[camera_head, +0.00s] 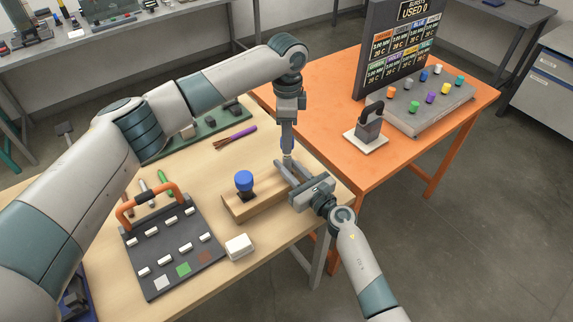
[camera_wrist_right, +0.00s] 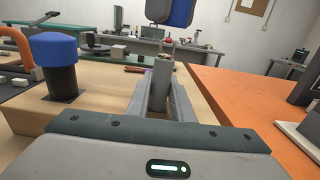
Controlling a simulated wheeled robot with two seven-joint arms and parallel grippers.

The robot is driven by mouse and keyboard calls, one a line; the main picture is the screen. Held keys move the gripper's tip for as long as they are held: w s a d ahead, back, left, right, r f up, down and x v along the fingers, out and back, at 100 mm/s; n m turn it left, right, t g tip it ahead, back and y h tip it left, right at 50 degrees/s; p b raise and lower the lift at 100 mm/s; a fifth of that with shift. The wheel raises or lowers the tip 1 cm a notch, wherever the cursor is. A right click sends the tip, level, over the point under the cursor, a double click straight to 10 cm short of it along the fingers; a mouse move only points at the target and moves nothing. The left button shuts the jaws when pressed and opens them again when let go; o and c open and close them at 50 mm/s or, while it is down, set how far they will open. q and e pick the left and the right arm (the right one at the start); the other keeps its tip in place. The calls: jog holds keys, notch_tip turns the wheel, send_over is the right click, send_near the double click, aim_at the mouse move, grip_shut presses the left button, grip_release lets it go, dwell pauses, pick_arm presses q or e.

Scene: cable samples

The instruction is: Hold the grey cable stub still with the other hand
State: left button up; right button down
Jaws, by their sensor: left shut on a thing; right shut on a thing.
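The grey cable stub (camera_wrist_right: 158,90) stands about upright between the two fingers of my right gripper (camera_head: 287,172) in the right wrist view. My right gripper is shut on it, beyond the right end of a wooden block (camera_head: 262,202). My left gripper (camera_head: 287,154) points straight down from above and is shut at the stub's upper end. The exact contact of the left fingers is too small to make out. In the head view the stub is mostly hidden by the grippers.
A blue-capped black piece (camera_head: 244,182) stands on the block. A dark board (camera_head: 150,284) with white clips and an orange handle lies left, a white box (camera_head: 239,246) near the front edge. A purple cable (camera_head: 240,134) lies behind. The orange table (camera_head: 385,170) adjoins at right.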

jog(key=c, duration=1.5)
grip_release()
jog(key=v, duration=1.2)
